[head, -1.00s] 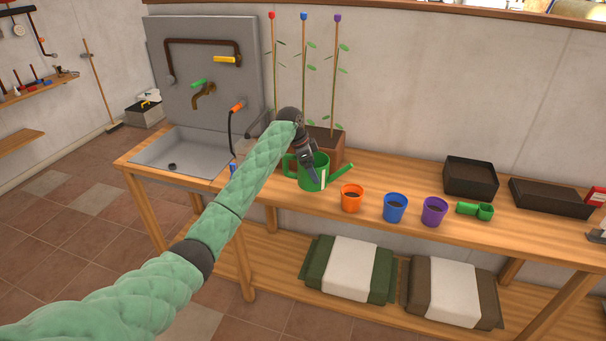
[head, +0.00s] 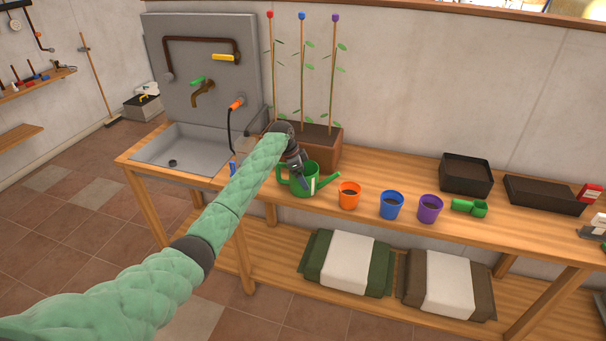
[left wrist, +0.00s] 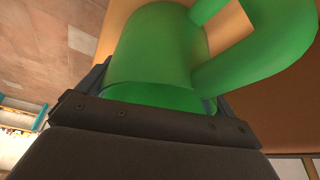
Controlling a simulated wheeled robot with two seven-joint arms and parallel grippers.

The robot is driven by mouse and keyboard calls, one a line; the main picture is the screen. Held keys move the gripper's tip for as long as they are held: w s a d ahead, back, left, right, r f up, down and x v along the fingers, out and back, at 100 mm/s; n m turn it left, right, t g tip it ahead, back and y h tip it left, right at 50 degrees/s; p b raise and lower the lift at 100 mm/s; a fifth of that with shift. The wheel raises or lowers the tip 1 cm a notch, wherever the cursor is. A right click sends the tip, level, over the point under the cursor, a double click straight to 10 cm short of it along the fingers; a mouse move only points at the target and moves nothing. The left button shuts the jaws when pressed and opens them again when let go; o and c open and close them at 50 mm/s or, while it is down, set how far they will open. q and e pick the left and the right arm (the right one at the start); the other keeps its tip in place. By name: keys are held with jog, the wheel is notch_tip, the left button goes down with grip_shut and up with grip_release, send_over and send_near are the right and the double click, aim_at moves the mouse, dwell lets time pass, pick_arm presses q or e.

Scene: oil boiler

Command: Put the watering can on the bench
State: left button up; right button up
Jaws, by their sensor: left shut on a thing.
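The green watering can (head: 310,186) is at the bench (head: 370,196), in front of the planter, with its spout to the right and its handle to the left. It looks about upright and low; I cannot tell whether its base touches the bench top. My left gripper (head: 301,184) comes from above and is shut on it. In the left wrist view the can's green body (left wrist: 160,45) fills the space between the fingers of my left gripper (left wrist: 158,95). My right gripper is not in view.
A planter (head: 325,150) with several staked plants stands behind the can. An orange pot (head: 349,194), a blue pot (head: 391,206) and a purple pot (head: 430,208) stand to its right. A sink (head: 185,150) is at the left. Black trays (head: 466,175) are farther right.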

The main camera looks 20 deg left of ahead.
pick_arm(q)
jog(key=o, duration=0.7)
jog(key=shift+a+r, duration=0.1)
jog(key=shift+r, duration=0.05)
jog(key=shift+b+v, duration=1.95)
jog(key=shift+v, duration=3.9)
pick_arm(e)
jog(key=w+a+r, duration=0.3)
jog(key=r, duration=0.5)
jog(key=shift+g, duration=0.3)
